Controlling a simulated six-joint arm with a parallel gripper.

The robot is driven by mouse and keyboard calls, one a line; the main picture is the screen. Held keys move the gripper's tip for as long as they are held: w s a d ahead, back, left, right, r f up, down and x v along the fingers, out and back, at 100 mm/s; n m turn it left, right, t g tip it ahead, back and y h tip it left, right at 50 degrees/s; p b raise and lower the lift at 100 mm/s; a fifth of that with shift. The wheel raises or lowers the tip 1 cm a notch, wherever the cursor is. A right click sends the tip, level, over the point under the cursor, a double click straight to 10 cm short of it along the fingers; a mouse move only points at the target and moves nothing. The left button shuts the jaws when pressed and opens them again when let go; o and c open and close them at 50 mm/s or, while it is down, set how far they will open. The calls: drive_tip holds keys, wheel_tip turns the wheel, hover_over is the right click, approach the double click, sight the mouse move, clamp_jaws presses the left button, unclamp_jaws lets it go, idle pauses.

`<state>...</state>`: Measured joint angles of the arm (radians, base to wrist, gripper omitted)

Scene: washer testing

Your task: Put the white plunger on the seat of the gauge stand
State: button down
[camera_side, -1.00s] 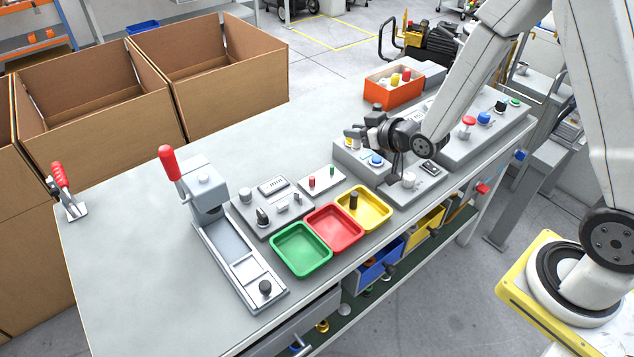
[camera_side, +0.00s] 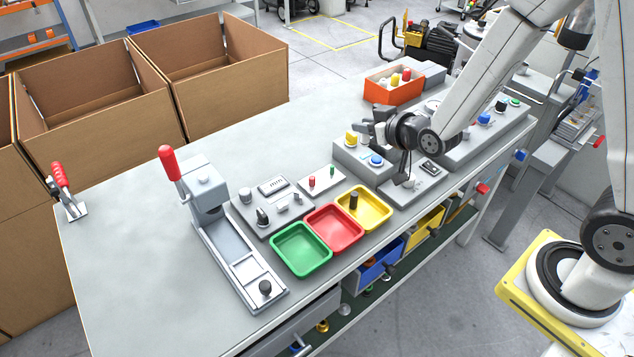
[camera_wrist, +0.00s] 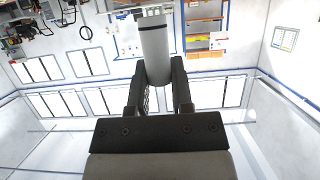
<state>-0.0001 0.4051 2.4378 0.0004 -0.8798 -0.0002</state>
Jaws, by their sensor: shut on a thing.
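In the wrist view, my gripper (camera_wrist: 158,75) is shut on the white plunger (camera_wrist: 157,45), a pale cylinder with a dark band near its far end. It stands out past the fingertips. In the side view, my gripper (camera_side: 368,128) is above the grey button box, left of my black wrist; the plunger is too small there to make out surely. The gauge stand appears to be the low grey plate (camera_side: 424,184) with a small dark display (camera_side: 430,167). A dark part hangs over this plate and hides its middle, so I cannot see the seat clearly.
A grey box with a yellow and a blue button (camera_side: 375,160) stands beside the plate. Yellow (camera_side: 378,212), red (camera_side: 322,238) and green (camera_side: 285,262) trays lie to the left. An orange bin (camera_side: 384,94) stands behind.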

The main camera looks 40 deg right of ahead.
drive_tip(key=shift+s+r, duration=0.2)
drive_tip(key=shift+s, duration=0.3)
drive_tip(key=shift+w+a, duration=0.25)
drive_tip(key=shift+w, duration=0.25)
drive_tip(key=w+a+f+n+g+y, duration=0.1)
drive_tip(key=w+a+n+g+y, duration=0.1)
drive_tip(key=w+a+n+y, duration=0.6)
drive_tip(key=w+a+f+n+g+y, duration=0.1)
drive_tip(key=a+f+n+g+y, duration=0.1)
drive_tip(key=f+n+g, duration=0.2)
drive_tip(key=w+a+f+n+g+y, duration=0.1)
drive_tip(key=f+n+g+y, duration=0.2)
drive_tip(key=f+g, duration=0.2)
drive_tip(key=shift+a+f+n, duration=0.35)
drive_tip(key=shift+f+n, duration=0.05)
drive_tip(key=shift+f, duration=0.6)
drive_tip(key=shift+w+f, duration=0.1)
drive_tip(key=shift+f, duration=0.05)
drive_tip(key=shift+f, duration=3.2)
